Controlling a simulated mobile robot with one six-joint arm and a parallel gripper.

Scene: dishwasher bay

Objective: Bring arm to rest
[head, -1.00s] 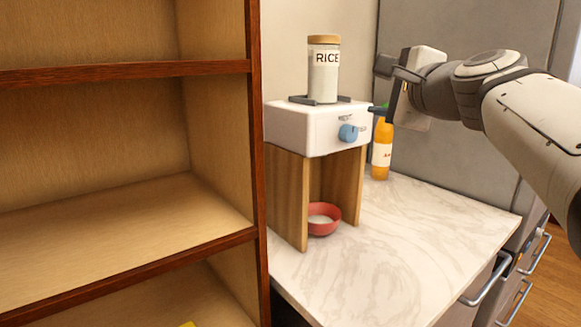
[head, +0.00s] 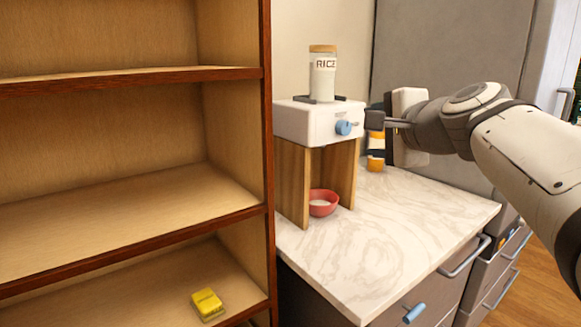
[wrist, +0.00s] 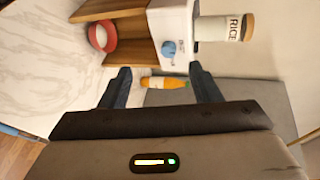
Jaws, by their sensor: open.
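My gripper (head: 378,121) is held up over the right part of the marble counter, to the right of the rice dispenser's white top (head: 305,122). Its two fingers are spread with nothing between them, as the wrist view (wrist: 160,84) also shows. In the wrist view the orange bottle (wrist: 170,83) shows beyond the gap between the fingers. In the head view this bottle (head: 376,150) is partly hidden behind my gripper.
A jar marked RICE (head: 322,77) stands on the dispenser, which has a blue knob (head: 343,128). A red bowl (head: 322,206) with white contents sits below, between wooden sides. A wooden shelf (head: 130,230) holding a yellow box (head: 207,303) stands left. The counter's front (head: 400,250) is clear.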

